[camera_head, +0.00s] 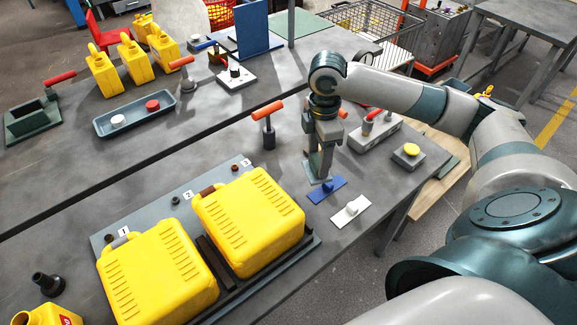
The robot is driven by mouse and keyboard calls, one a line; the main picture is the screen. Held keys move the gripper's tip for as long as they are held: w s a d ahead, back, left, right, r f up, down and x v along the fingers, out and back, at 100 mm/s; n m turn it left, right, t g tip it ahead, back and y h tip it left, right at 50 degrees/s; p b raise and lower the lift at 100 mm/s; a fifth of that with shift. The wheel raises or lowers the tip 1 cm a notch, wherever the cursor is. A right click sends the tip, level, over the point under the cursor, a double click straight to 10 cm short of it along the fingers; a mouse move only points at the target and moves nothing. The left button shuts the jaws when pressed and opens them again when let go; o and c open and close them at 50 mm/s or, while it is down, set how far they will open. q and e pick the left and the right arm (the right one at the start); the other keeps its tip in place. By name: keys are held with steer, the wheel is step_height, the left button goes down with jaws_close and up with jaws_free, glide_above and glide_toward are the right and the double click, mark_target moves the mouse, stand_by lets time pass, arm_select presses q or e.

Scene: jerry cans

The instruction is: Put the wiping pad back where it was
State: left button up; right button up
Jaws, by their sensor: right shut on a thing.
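My right gripper (319,178) points straight down over the right part of the table and is shut on a small flat blue pad (330,190). The fingers hide the part of the pad that they grip. The pad is very low over the table; I cannot tell whether it touches. A white flat pad (351,211) with a white knob lies on the table just to the right and nearer to me, beside the blue one. Which of the two is the wiping pad cannot be told by looks alone. My left gripper is not in view.
Two large yellow jerry cans (247,222) stand on a grey fixture to the left. An orange-handled tool (268,130) stands behind. A grey box with a yellow button (410,152) sits to the right, near the table's right edge. Bare table lies left of the gripper.

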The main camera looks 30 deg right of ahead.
arm_select(q)
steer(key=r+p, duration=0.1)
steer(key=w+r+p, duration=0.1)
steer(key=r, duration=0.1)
steer(key=shift+p, duration=0.3)
arm_select(e)
steer(key=w+a+f, duration=0.2)
steer(key=w+f, duration=0.4)
steer(key=w, duration=0.4)
steer(key=shift+f, duration=0.15)
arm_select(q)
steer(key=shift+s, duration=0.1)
arm_select(e)
steer(key=shift+w+a, duration=0.1)
step_height(320, 180, down, 3)
steer(key=shift+f+p, duration=0.15)
steer(key=shift+p, duration=0.6)
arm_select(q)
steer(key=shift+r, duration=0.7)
arm_select(e)
steer(key=shift+f, duration=0.35)
